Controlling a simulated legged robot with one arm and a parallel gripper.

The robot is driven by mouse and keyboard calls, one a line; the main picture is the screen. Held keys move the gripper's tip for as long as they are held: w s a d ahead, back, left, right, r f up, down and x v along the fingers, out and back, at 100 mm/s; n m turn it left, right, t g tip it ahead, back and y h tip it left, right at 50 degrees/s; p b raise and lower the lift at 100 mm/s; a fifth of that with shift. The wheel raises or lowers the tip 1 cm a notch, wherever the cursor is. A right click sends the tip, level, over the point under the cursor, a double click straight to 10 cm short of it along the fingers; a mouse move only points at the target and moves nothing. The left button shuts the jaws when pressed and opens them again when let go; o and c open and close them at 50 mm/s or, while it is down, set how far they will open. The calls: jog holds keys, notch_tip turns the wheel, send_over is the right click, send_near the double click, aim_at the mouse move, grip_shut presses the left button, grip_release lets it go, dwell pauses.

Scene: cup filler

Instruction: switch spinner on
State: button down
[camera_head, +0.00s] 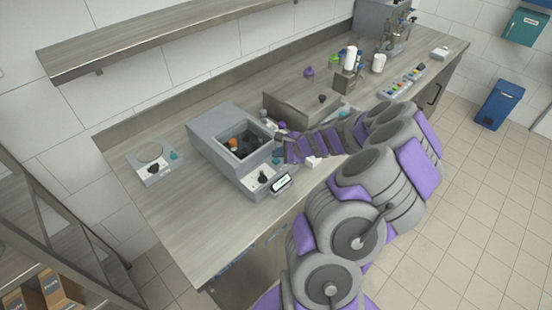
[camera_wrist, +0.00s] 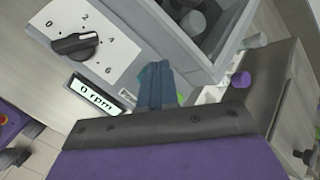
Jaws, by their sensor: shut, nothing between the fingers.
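The spinner is a grey box with an open top well (camera_head: 210,128), standing on the bench. Its front panel carries a black dial knob (camera_wrist: 75,44) with numbers 0, 2, 4 and 6, and a small display (camera_wrist: 97,98) reading 0 rpm. A "Power" label (camera_wrist: 127,96) shows beside the display, partly covered by my fingers. A sliver of green (camera_wrist: 180,98) shows beside the fingertips. My gripper (camera_wrist: 157,72) is shut and empty, with its fingers over the panel edge by the label. I cannot tell whether they touch it. In the head view my gripper (camera_head: 279,136) is at the spinner's right side.
A scale (camera_head: 152,160) stands left of the spinner. A grey box with a black knob (camera_head: 300,105) stands close on the right. Further right are bottles, a white cup (camera_head: 379,63) and a tray of coloured items (camera_head: 403,84). The bench front left is clear.

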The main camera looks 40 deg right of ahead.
aim_at(279, 161)
notch_tip(279, 161, up, 6)
jog(key=p, duration=0.5)
dwell(0.6)
